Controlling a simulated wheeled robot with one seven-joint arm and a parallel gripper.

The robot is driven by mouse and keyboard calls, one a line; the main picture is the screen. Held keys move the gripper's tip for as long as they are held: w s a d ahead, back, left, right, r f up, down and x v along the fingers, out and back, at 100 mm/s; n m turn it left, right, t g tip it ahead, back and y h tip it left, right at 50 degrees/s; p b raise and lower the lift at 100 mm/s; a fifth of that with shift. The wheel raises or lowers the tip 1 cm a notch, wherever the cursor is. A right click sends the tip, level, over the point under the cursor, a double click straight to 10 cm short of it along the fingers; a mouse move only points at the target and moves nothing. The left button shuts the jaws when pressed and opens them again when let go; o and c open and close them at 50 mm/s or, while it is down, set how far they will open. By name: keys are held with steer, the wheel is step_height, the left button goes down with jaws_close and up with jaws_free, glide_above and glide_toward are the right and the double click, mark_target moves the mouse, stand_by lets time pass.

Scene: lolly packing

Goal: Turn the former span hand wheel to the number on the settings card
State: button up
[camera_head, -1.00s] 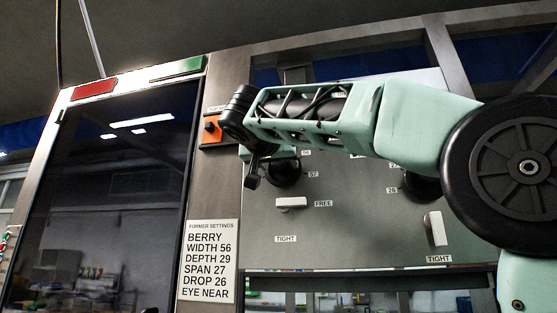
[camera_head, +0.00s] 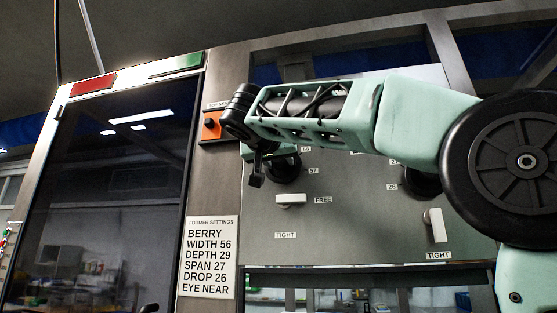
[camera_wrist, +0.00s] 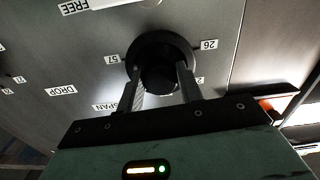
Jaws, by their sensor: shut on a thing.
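The settings card (camera_head: 209,257) reads BERRY, WIDTH 56, DEPTH 29, SPAN 27, DROP 26, EYE NEAR. A black round hand wheel (camera_head: 283,171) shows at the left of the grey panel, partly behind my arm, with a 57 label to its right. In the wrist view my gripper (camera_wrist: 159,88) is shut on this black wheel (camera_wrist: 161,50), one finger on each side of its hub. Labels 57 and 26 flank it, and a SPAN label (camera_wrist: 105,107) is near the left finger. A further number is partly hidden. I cannot read a pointer on the wheel.
Below the wheel is a white lever (camera_head: 291,199) between FREE and TIGHT labels. A second black wheel (camera_head: 422,183) and another white lever (camera_head: 437,225) are to the right. An orange switch box (camera_head: 212,126) stands close to my wrist. A dark glass door (camera_head: 110,200) is at left.

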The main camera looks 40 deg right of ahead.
steer(key=n+p, duration=0.1)
steer(key=n, duration=0.8)
steer(key=shift+s+n+p, duration=0.1)
steer(key=shift+n+p, duration=0.2)
steer(key=shift+n, duration=0.1)
stand_by(0.4)
steer(key=o, duration=1)
steer(key=b+v, duration=0.3)
steer(key=v, duration=1.4)
steer(key=shift+s+a, duration=0.15)
